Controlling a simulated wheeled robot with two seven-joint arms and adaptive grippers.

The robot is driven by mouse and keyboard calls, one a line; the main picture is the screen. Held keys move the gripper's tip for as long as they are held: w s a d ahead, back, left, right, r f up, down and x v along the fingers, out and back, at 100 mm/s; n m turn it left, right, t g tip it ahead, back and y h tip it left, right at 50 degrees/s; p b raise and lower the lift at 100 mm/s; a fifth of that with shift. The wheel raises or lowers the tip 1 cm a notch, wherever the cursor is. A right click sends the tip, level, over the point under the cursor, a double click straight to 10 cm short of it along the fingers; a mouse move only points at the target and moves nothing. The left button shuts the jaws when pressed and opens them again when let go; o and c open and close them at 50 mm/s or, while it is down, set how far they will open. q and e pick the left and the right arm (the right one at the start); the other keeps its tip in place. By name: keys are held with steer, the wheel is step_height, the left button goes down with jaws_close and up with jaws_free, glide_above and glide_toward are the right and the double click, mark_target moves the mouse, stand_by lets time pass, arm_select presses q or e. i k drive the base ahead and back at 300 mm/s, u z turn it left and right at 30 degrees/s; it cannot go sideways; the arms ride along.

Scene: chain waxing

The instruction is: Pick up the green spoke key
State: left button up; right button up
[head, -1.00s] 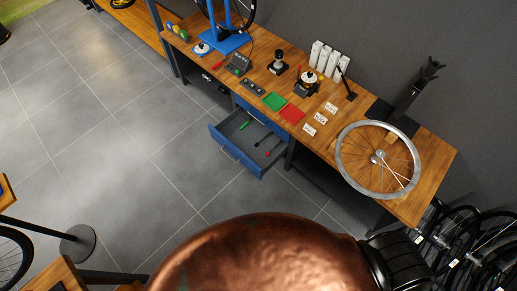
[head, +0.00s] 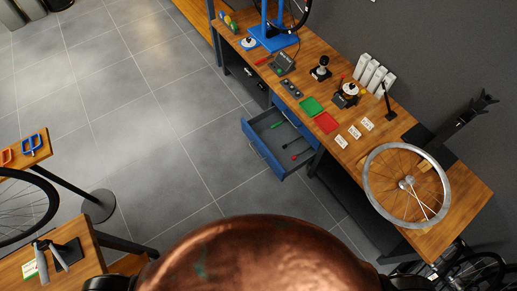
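A small green tool (head: 277,124), which looks like the spoke key, lies in the open blue drawer (head: 262,149) under the long workbench. It is on the drawer floor, toward the back left. A dark tool with a red end (head: 294,156) lies farther right in the same drawer. Neither of my grippers shows in the head view, so I cannot see whether they are open or shut.
The wooden workbench (head: 352,170) carries a spoked wheel (head: 369,190), a green mat (head: 311,107), a red mat (head: 326,122) and a blue stand (head: 272,40). Another wooden table (head: 85,270) stands at lower left. The grey floor (head: 150,120) before the drawer is clear.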

mark_target(279, 124)
steer(key=u, duration=1.15)
steer(key=i, duration=0.35)
steer(key=z, duration=1.55)
